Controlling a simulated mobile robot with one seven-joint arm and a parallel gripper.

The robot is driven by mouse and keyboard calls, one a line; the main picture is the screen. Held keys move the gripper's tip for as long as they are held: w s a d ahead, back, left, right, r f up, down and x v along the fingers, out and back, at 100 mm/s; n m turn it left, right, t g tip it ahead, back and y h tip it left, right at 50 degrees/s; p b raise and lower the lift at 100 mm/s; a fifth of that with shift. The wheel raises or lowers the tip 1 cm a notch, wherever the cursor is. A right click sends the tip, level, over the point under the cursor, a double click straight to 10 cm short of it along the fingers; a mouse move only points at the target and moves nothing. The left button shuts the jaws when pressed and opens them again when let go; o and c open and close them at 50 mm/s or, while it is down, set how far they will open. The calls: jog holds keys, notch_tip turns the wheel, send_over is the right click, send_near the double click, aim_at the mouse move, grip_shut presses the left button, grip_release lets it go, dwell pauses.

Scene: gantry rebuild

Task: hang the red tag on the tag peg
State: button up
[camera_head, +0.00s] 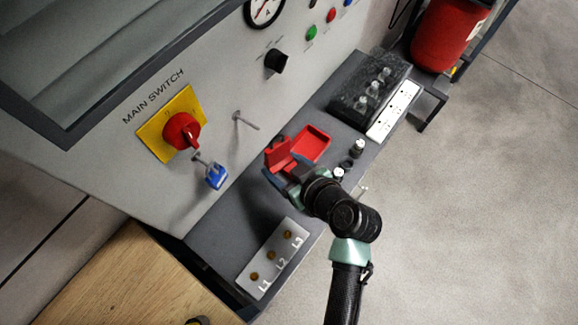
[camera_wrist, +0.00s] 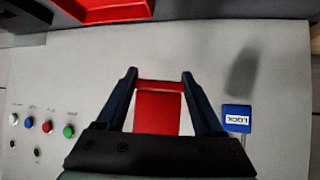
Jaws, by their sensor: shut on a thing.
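The red tag (camera_head: 279,154) is held in my gripper (camera_head: 282,172), above the shelf and in front of the panel. In the wrist view the tag (camera_wrist: 158,112) sits between the two dark fingers of my gripper (camera_wrist: 159,80), its narrow red bar spanning the fingertips. The tag peg (camera_head: 245,122) is a thin metal rod standing out from the grey panel, up and left of the tag in the head view. The tag and peg look apart, and the peg looks bare. I cannot make out the peg in the wrist view.
A blue lock (camera_head: 215,176) hangs below the red main switch (camera_head: 181,131); it also shows in the wrist view (camera_wrist: 237,117). A red tray (camera_head: 314,144) lies on the shelf beside the tag. A labelled block (camera_head: 271,259) and a clear-topped box (camera_head: 368,88) stand at the shelf's ends.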

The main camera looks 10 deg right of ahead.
jog(key=w+a+f+b, duration=0.1)
jog(key=w+a, duration=0.3)
jog(key=shift+w+a, duration=0.35)
dwell(0.5)
jog(key=shift+f, duration=0.1)
dwell(0.5)
jog(key=o, duration=1.6)
jog(key=shift+c, duration=0.2)
jog(key=b+v, duration=0.2)
jog(key=v, duration=1.1)
jog(key=shift+b, duration=0.35)
